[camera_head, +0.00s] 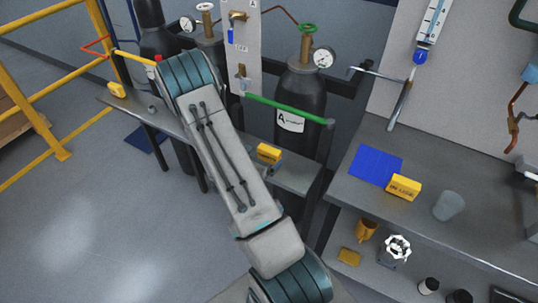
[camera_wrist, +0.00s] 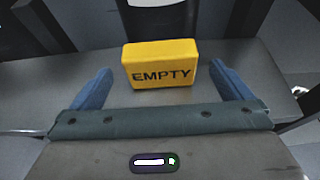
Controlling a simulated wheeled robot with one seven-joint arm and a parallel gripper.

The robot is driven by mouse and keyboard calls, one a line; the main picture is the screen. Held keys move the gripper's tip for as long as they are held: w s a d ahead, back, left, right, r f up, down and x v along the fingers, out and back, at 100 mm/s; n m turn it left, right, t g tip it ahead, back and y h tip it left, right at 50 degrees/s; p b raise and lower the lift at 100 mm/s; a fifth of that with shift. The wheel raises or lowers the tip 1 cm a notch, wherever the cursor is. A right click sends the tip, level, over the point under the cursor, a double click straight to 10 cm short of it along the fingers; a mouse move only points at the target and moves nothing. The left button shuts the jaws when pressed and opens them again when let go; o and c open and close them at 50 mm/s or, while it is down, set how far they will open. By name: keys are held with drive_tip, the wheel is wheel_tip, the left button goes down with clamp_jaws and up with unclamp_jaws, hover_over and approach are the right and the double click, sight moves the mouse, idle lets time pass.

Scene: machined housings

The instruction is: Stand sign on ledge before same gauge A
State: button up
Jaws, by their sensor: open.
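A yellow block-shaped sign reading EMPTY (camera_wrist: 160,64) stands upright on the grey ledge (camera_wrist: 268,98), between the two blue fingers of my gripper (camera_wrist: 160,70). The fingers are open, with visible gaps on both sides of the sign. In the head view, a yellow sign (camera_head: 268,152) stands on the ledge in front of the dark cylinder labelled A (camera_head: 306,88); it looks like the same one. The cylinder carries a round white gauge (camera_head: 323,57). My arm hides most of my gripper and part of the ledge in the head view.
A yellow IN USE sign (camera_head: 404,187) stands on the right bench beside a blue sheet (camera_head: 376,165) and a translucent cup (camera_head: 449,206). Another yellow sign (camera_head: 117,90) is at the ledge's left end. A green bar (camera_head: 288,109) crosses before cylinder A.

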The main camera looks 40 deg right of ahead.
drive_tip(key=s+a+r+m+g+y, duration=0.1)
drive_tip(key=s+a+r+m+g, duration=0.25)
drive_tip(key=s+r+m, duration=0.35)
drive_tip(key=s+a+r+m+g+y, duration=0.1)
drive_tip(key=s+a+r+m+g, duration=0.35)
drive_tip(key=r, duration=0.55)
drive_tip(key=s+a+r+m+t+y, duration=0.3)
drive_tip(key=a+r+m+y, duration=0.1)
drive_tip(key=a, duration=0.4)
drive_tip(key=s+a+r+m+t+y, duration=0.2)
drive_tip(key=s+a+r+m+y, duration=0.1)
drive_tip(key=a+r+m+y, duration=0.2)
drive_tip(key=a+m+y, duration=0.1)
drive_tip(key=a+m, duration=0.1)
drive_tip(key=a, duration=0.1)
drive_tip(key=shift+a+r+t+y+b, duration=0.15)
drive_tip(key=shift+a+t+y+b, duration=0.15)
drive_tip(key=shift+t, duration=0.1)
